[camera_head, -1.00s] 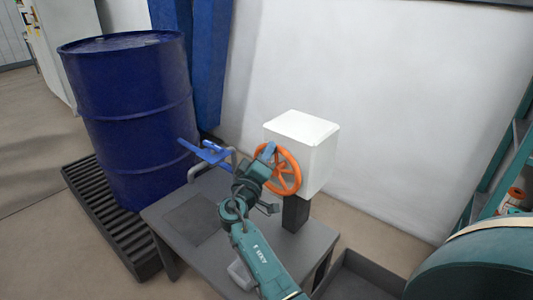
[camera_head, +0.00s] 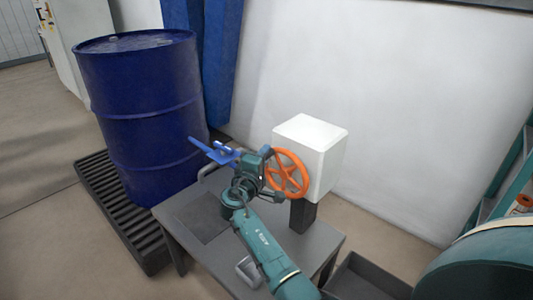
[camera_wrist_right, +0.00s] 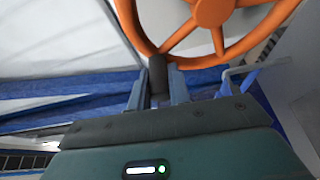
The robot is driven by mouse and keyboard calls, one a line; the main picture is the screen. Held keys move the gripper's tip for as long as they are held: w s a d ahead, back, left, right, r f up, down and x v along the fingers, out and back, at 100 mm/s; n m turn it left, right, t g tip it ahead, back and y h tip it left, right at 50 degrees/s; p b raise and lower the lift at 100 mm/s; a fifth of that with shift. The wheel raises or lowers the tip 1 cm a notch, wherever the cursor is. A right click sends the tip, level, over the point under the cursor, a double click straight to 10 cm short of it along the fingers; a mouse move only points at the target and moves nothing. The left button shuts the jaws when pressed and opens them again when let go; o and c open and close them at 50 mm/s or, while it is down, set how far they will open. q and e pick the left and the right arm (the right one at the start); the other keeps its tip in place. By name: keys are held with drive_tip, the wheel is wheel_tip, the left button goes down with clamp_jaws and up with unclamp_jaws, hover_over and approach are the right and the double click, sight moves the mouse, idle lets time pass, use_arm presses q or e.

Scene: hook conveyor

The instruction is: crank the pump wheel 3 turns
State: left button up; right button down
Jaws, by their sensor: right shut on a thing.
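The orange pump wheel (camera_head: 288,173) is a spoked wheel on the front left face of a white box (camera_head: 318,150), which stands on a dark post on a grey table. In the right wrist view, the wheel's hub, spokes and rim (camera_wrist_right: 212,12) fill the top. My right gripper (camera_head: 266,166) is at the left side of the wheel. Its two fingers (camera_wrist_right: 158,88) are shut on a dark crank handle (camera_wrist_right: 157,70) at the rim. In the head view my gripper hides the handle. My left gripper is not in view.
A blue lever-like part (camera_head: 215,152) is just left of my gripper. A grey table (camera_head: 190,215) lies under the wheel. A blue drum (camera_head: 140,110) stands on a dark slatted pallet (camera_head: 120,215) at left. A dark tray (camera_head: 365,280) is at lower right.

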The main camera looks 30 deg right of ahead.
drive_tip(key=shift+w, duration=0.1)
idle(0.4)
drive_tip(key=c, duration=1.3)
unclamp_jaws()
drive_tip(key=shift+f, duration=0.1)
